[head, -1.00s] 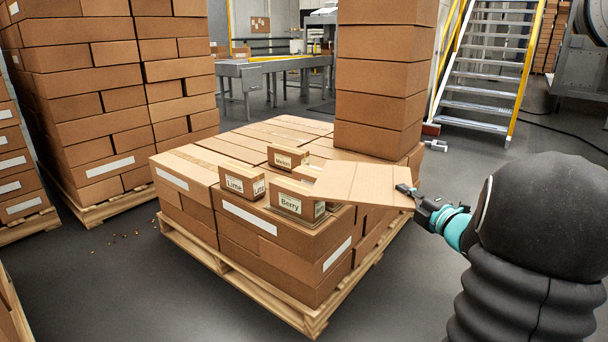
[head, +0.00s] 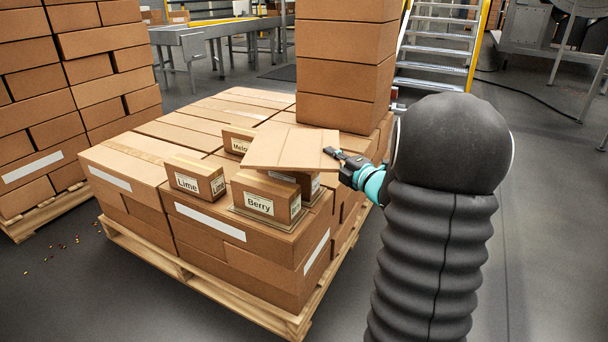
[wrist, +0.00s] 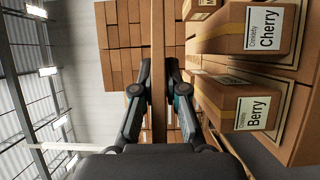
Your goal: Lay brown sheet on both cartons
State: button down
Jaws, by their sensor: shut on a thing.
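The brown sheet (head: 289,149) is a flat, thin board with faint seam lines. My gripper (head: 335,156) is shut on its right edge. In the wrist view the sheet (wrist: 158,70) shows edge-on between the fingers. The Berry carton (head: 262,199) stands below and in front of the sheet. The Cherry carton (wrist: 248,26) shows beside Berry in the wrist view; in the head view the sheet hides much of it. The sheet is held above these two, and the wrist view shows a gap. The Lime carton (head: 194,179) and the Melon carton (head: 237,140) stand to the left.
All cartons stand on a layer of large boxes (head: 125,168) on a wooden pallet (head: 160,263). A tall box column (head: 345,65) rises just behind the sheet. Another box stack (head: 75,90) stands at left. The box tops left of Melon are clear.

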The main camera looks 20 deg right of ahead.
jog(key=w+a+f, duration=0.4)
jog(key=f, duration=0.3)
jog(key=shift+w+f, duration=0.25)
jog(key=shift+f, duration=0.1)
jog(key=shift+a+f+b, duration=0.1)
jog(key=shift+f+b, duration=0.35)
jog(key=shift+b, duration=0.3)
jog(key=c, duration=1.2)
grip_release()
